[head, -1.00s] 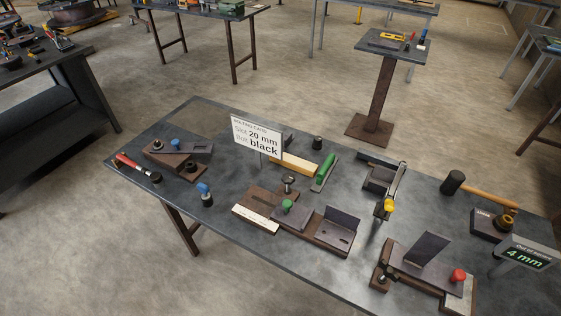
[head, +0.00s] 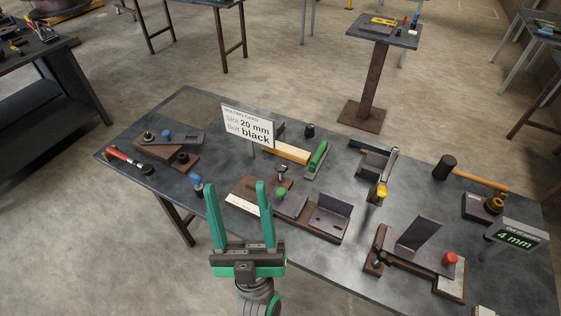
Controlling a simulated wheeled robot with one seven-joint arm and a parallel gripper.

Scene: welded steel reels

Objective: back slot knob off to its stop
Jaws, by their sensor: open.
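Several coloured knobs stand on the fixtures on the steel table; which one is the slot knob I cannot tell. A green knob (head: 281,194) sits on a slotted plate fixture (head: 247,186) near the middle, beside an angled steel bracket (head: 331,216). A red knob (head: 449,258) is on the right fixture. A blue knob (head: 166,134) is on the left slotted plate. A yellow knob (head: 382,190) is on the clamp at centre right. My gripper (head: 240,188) is open and empty, fingers up, in front of the table's near edge, left of the green knob in the picture.
A card (head: 247,127) reads "Slot 20 mm, Bolt black". A display (head: 514,237) reads "4 mm". A mallet (head: 470,174), a green-handled file (head: 317,158), a red-handled tool (head: 128,159) and a loose blue-topped piece (head: 197,184) lie about. Bare tabletop (head: 330,262) shows along the front edge.

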